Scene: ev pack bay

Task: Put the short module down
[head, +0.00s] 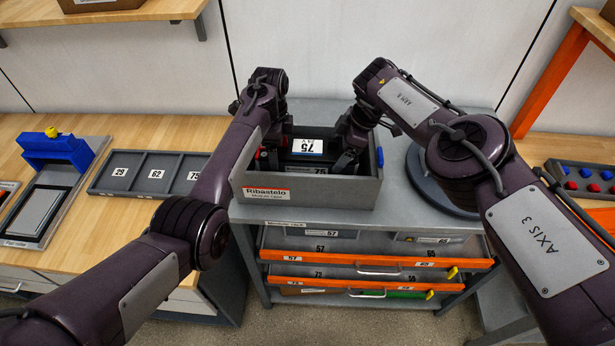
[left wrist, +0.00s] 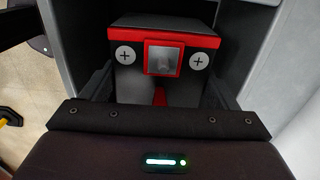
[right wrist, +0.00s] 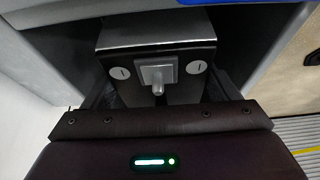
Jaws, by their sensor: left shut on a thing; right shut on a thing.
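The short module (head: 308,148) is a dark block with a white "75" label on top. It sits low inside the grey Ribastelo module crate (head: 310,190). My left gripper (head: 268,158) is shut on its left end, which shows a red-framed terminal and plus marks in the left wrist view (left wrist: 163,60). My right gripper (head: 348,158) is shut on its right end, which shows a grey terminal and minus marks in the right wrist view (right wrist: 157,70). I cannot tell whether the module's underside touches the crate floor.
The crate stands on a grey cart (head: 400,190) with open drawers of numbered modules below. A grey tray (head: 145,173) labelled 29, 62, 75 and a blue-clamped fixture (head: 55,150) are on the left bench. A round turntable (head: 425,185) is right of the crate.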

